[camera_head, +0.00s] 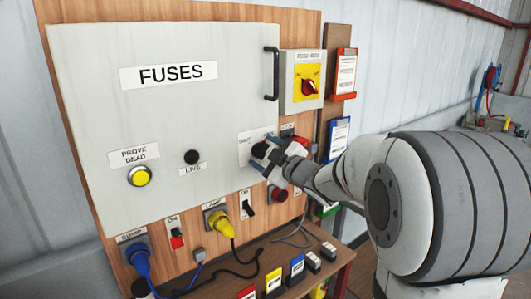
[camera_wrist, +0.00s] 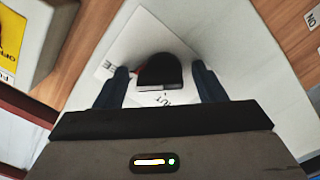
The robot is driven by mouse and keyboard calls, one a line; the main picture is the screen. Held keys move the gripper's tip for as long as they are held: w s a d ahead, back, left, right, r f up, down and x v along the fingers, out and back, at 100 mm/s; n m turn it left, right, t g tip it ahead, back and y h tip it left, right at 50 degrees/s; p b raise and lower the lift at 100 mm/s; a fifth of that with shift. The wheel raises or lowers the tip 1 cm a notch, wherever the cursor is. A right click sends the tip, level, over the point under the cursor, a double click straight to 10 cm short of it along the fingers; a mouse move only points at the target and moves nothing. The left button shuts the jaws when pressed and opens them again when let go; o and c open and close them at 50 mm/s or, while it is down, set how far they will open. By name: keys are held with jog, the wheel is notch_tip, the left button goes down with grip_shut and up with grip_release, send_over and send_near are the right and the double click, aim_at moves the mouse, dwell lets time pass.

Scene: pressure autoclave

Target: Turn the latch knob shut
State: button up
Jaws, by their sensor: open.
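The black latch knob (camera_wrist: 160,72) sits on a pale label on the grey door. In the wrist view it lies between the two dark fingers of my gripper (camera_wrist: 160,80), with a gap on both sides. The label's lettering is partly covered, and a bit of red shows by the knob's left side. In the head view the knob (camera_head: 259,150) is a dark shape at the right of the door (camera_head: 110,100), partly hidden by my gripper (camera_head: 271,156). My gripper is open around the knob and does not visibly squeeze it.
A red rotary switch on a yellow plate (camera_head: 309,87) and a black door handle (camera_head: 271,74) are above. A red button (camera_head: 279,195) and a black toggle switch (camera_head: 247,208) are just below. Cables and several small boxes lie on the wooden shelf (camera_head: 335,262).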

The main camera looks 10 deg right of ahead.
jog(key=c, duration=0.9)
jog(key=shift+c, duration=0.2)
jog(key=shift+b, duration=0.45)
jog(key=n+b, duration=0.3)
jog(key=b, duration=0.1)
jog(key=shift+f, duration=0.15)
jog(key=n+b, duration=0.5)
jog(key=b, duration=0.1)
jog(key=shift+s, duration=0.1)
jog(key=n+b, duration=0.1)
jog(key=n, duration=0.1)
jog(key=n+b, duration=0.3)
jog(key=b, duration=0.1)
jog(key=shift+a+r+n, duration=0.15)
jog(key=shift+r+n, duration=0.1)
jog(key=shift+n, duration=0.15)
jog(key=shift+a+r+n+b, duration=0.1)
jog(key=shift+r+n+b, duration=0.05)
jog(key=shift+n+b, duration=1.75)
jog(key=shift+n, duration=0.3)
